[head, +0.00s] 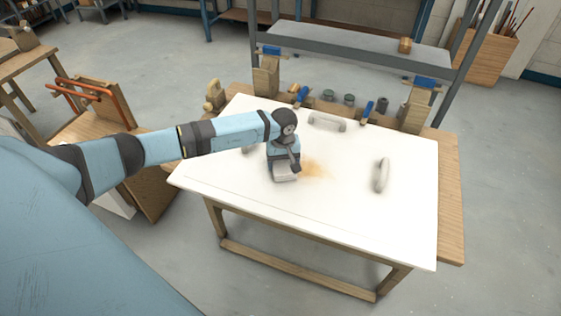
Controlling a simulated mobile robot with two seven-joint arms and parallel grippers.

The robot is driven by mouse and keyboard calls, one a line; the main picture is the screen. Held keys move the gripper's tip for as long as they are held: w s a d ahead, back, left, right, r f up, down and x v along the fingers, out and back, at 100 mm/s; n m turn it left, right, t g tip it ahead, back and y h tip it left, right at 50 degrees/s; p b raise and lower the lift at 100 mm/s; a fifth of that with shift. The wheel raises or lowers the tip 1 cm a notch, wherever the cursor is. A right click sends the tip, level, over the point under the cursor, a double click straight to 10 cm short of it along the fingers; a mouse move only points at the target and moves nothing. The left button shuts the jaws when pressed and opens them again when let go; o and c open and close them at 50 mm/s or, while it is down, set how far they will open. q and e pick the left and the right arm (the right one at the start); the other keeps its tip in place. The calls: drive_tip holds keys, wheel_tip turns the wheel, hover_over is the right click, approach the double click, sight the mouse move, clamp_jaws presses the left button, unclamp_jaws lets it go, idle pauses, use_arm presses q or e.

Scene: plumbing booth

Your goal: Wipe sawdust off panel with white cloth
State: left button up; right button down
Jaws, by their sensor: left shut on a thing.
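The white panel (340,220) lies flat on a wooden table. A tan patch of sawdust (315,169) lies near its middle. My left gripper (284,165) points down at the panel just left of the sawdust, shut on a pale folded cloth (285,174). The cloth is low over the panel; I cannot tell if it presses on it. The gripper's fingers are mostly hidden by its own body. My right gripper is not in view.
Grey handles stand on the panel at the right (381,175) and back (327,122); another is partly hidden behind my arm. The panel's front half is clear.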

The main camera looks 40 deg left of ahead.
sight(302, 173)
use_arm(q)
drive_tip(key=shift+w+d+b, duration=0.2)
drive_tip(key=shift+d, duration=0.5)
drive_tip(key=shift+w+d+b, duration=0.15)
drive_tip(key=shift+d, duration=0.5)
drive_tip(key=shift+w+d+f+b, duration=0.15)
drive_tip(key=shift+d+b, duration=0.25)
drive_tip(key=shift+d, duration=0.4)
drive_tip(key=shift+w+d+b, duration=0.2)
drive_tip(key=shift+d+b, duration=0.2)
drive_tip(key=shift+d, duration=0.6)
